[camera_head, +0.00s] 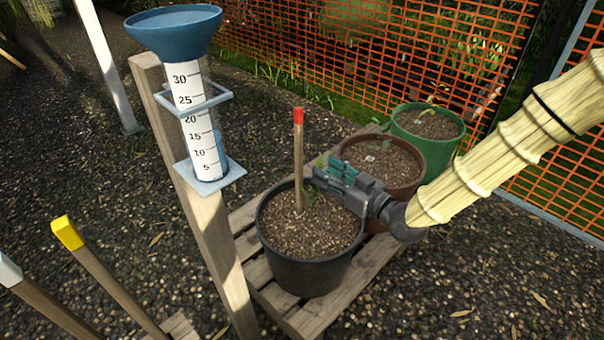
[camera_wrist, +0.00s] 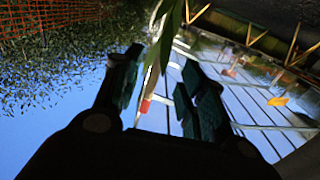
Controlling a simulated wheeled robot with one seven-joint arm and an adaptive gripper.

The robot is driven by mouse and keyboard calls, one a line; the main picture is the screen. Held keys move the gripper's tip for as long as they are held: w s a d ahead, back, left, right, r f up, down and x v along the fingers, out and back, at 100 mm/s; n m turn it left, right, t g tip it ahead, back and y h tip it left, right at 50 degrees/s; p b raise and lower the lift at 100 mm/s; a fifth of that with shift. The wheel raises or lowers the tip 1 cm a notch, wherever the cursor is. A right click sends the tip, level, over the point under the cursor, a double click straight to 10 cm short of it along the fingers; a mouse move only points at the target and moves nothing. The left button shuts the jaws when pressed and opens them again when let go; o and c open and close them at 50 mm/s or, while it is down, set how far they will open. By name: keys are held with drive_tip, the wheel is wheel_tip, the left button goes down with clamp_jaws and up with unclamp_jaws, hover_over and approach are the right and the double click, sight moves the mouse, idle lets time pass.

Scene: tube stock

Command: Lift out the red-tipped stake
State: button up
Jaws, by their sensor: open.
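The red-tipped stake (camera_head: 298,160) stands upright in the soil of a black pot (camera_head: 300,270). Its red tip is at the top and its wooden shaft is bare down to the soil. My gripper (camera_head: 325,172) is over the right rim of this pot, to the right of the shaft and below the red tip. Its teal-padded fingers are apart and hold nothing. In the dark, upside-down wrist view, the red tip (camera_wrist: 145,106) and part of the shaft show in the gap between my open fingers (camera_wrist: 162,60). A green leaf partly covers the shaft there.
A small green plant grows beside the stake. A brown pot (camera_head: 420,188) and a green pot (camera_head: 455,150) stand behind my gripper. A rain gauge (camera_head: 207,150) on a wooden post (camera_head: 215,240) stands left. A yellow-tipped stake (camera_head: 110,285) and a white-tipped stake (camera_head: 45,305) are front left.

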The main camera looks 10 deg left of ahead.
sight(301, 157)
drive_tip(key=b+x, duration=0.1)
drive_tip(key=x, duration=0.4)
drive_tip(key=shift+w+a, duration=0.1)
drive_tip(key=shift+a, duration=0.1)
drive_tip(key=shift+w+a+f+b, duration=0.2)
drive_tip(key=shift+w+a+b, duration=0.05)
drive_tip(key=shift+a+b, duration=0.3)
drive_tip(key=b+x, duration=0.1)
drive_tip(key=x, duration=0.2)
drive_tip(key=shift+w+f, duration=0.1)
drive_tip(key=shift+w+a, duration=0.2)
drive_tip(key=shift+a, duration=0.15)
clamp_jaws()
